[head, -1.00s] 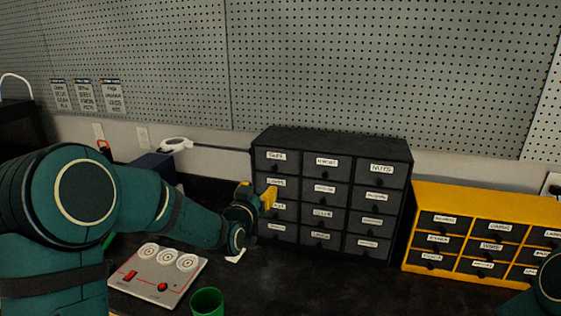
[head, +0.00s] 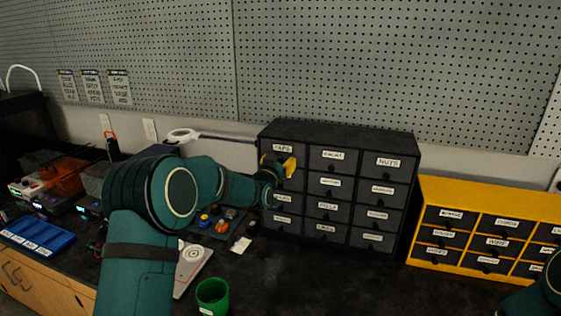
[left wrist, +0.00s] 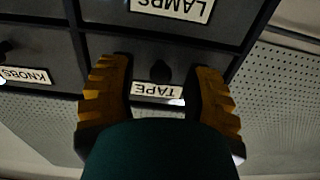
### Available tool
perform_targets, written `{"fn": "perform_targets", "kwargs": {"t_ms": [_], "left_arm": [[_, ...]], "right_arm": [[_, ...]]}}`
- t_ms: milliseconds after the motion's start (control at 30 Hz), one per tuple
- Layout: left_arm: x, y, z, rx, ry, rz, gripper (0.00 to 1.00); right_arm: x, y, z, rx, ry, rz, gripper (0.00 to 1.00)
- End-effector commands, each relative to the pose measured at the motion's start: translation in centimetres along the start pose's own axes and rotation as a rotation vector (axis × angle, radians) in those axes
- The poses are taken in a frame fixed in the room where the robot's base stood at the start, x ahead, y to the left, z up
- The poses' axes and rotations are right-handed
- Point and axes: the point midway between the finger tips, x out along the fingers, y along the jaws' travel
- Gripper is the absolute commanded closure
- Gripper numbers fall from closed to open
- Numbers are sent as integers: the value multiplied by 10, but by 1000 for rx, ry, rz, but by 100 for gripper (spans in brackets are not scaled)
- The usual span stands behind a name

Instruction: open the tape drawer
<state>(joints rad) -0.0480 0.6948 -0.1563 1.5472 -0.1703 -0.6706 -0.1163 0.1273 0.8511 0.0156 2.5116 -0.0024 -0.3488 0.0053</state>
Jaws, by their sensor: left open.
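The tape drawer (head: 283,148) is the top left drawer of the dark cabinet in the head view, with a white label. Its front looks flush with the cabinet. In the left wrist view the cabinet appears upside down, and the tape drawer's label (left wrist: 158,92) and dark knob (left wrist: 161,72) show between my fingers. My left gripper (head: 283,166) is open in front of this drawer, its yellow fingers (left wrist: 160,80) one on each side of the knob. Contact with the knob cannot be told. My right gripper is out of view.
The lamps drawer (left wrist: 170,8) and knobs drawer (left wrist: 27,75) adjoin the tape drawer. A yellow drawer cabinet (head: 432,197) stands to the right.

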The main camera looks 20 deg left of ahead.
Motion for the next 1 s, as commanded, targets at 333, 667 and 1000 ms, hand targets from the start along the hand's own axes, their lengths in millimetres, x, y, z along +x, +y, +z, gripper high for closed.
{"fn": "perform_targets", "kwargs": {"t_ms": [333, 667, 1000], "left_arm": [[8, 0, 0, 0, 0, 0, 50], [8, 0, 0, 0, 0, 0, 100], [8, 0, -1, 0, 3, 0, 100]], "right_arm": [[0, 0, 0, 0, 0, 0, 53], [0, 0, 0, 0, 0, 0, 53], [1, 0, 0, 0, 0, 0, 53]]}}
